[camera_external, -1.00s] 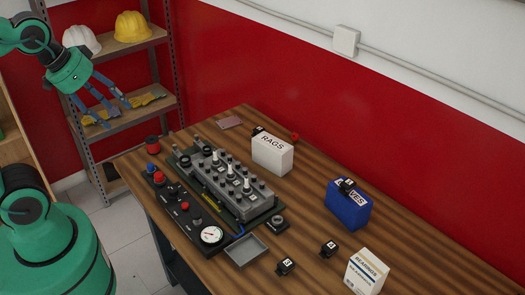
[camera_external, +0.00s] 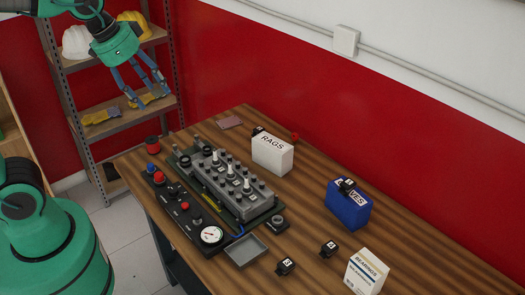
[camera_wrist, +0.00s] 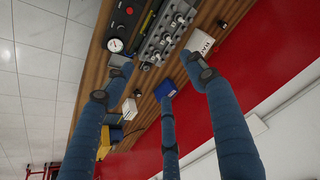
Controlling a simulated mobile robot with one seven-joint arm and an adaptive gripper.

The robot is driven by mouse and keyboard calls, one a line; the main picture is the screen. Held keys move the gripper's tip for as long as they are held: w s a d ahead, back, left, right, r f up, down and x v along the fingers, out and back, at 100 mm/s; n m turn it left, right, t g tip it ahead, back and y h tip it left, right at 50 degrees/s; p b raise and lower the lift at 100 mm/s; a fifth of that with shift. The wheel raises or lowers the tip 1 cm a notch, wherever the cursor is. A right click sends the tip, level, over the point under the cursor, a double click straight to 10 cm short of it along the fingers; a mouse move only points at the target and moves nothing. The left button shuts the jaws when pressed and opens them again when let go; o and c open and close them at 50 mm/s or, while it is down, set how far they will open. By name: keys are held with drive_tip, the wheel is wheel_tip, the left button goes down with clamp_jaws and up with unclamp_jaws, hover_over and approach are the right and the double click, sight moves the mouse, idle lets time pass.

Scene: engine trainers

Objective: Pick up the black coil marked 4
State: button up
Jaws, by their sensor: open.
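Several small black coils with white number labels are in the external view. One coil (camera_external: 285,266) lies near the front edge of the table and its label looks like a 3. The labels are too small to tell surely which is the 4. My gripper (camera_external: 150,98) is open and empty, high at the left and apart from the coils. Its fingers (camera_wrist: 158,76) spread across the wrist view.
The engine trainer (camera_external: 225,185) with gauge and knobs fills the table's left part. A grey tray (camera_external: 247,262), the white RAGS box (camera_external: 272,154), the blue box (camera_external: 345,212) and the BEARINGS box (camera_external: 366,275) stand around it. Shelves (camera_external: 125,125) are behind my gripper. Bare wood lies between the boxes.

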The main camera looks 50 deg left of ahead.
drive_tip(key=w+d+m+g+p, duration=0.1)
drive_tip(key=w+d+m+p, duration=0.25)
drive_tip(key=w+d, duration=0.75)
drive_tip(key=m+g+p, duration=0.4)
drive_tip(key=m+p, duration=0.2)
drive_tip(key=m, duration=0.6)
hover_over(330, 246)
wheel_tip(330, 246, down, 30)
drive_tip(key=shift+f, duration=0.15)
drive_tip(key=shift+f, duration=0.1)
drive_tip(key=shift+f, duration=4.2)
drive_tip(key=shift+f, duration=0.15)
